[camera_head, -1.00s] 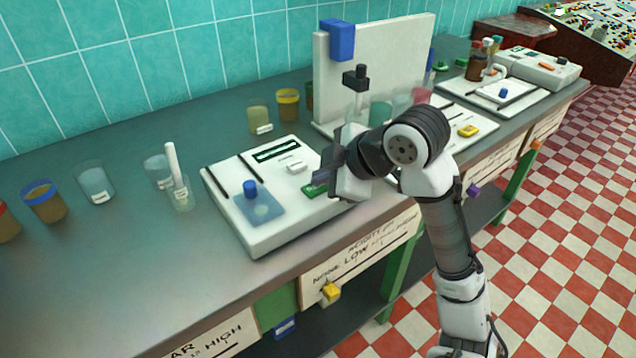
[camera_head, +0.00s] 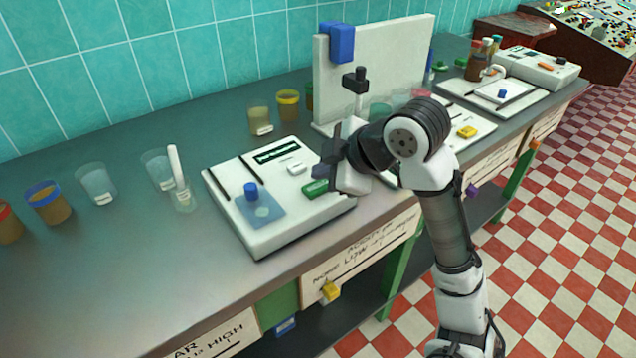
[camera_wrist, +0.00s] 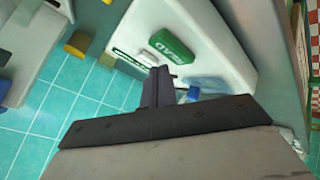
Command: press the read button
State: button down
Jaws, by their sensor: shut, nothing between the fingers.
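The read button is a green block (camera_head: 315,187) on the right front of a white bench instrument (camera_head: 283,228). In the wrist view the green button (camera_wrist: 172,45) carries white lettering, partly readable. My gripper (camera_head: 322,171) is shut and empty, just above and right of the button in the head view, with a visible gap. In the wrist view my gripper's fingers (camera_wrist: 158,88) point towards the instrument, and the button shows clear of them. The instrument also has a dark display (camera_head: 277,152), a small white button (camera_head: 297,168) and a blue pad with a blue knob (camera_head: 251,191).
A tall white panel (camera_head: 385,65) with a blue block stands behind my arm. Beakers and jars (camera_head: 96,183) stand on the left of the grey bench (camera_head: 130,260). A second white instrument (camera_head: 538,68) is at far right. The bench's front left is clear.

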aim_at(324, 188)
jog(key=shift+r+p, duration=2.05)
jog(key=shift+r, duration=0.5)
jog(key=shift+f, duration=0.1)
